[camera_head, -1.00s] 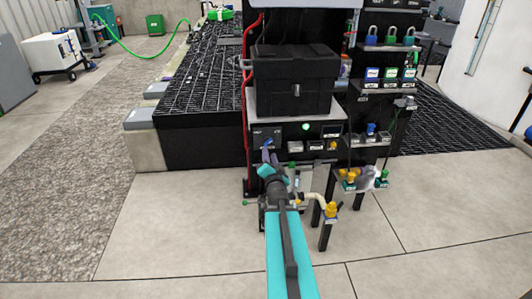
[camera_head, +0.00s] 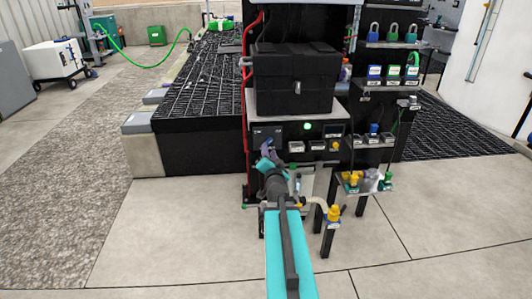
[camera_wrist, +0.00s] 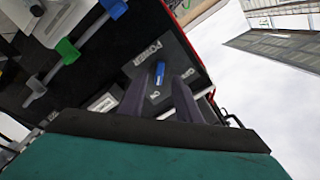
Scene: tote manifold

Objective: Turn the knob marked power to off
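The knob marked POWER (camera_wrist: 160,73) shows in the wrist view as a small blue bar on a dark grey plate. Its label sits beside it. My gripper (camera_wrist: 161,80) is open, with one dark finger on each side of the knob in the picture. I cannot tell whether the fingers touch it. In the head view my gripper (camera_head: 268,155) is at the left part of the black front panel (camera_head: 262,131).
In the wrist view a green part (camera_wrist: 67,50) and a blue part (camera_wrist: 115,7) stick out nearby. In the head view a lit green lamp (camera_head: 307,127) is right of my gripper. A black tote (camera_head: 295,85) stands above. Yellow fittings (camera_head: 334,213) stand low right.

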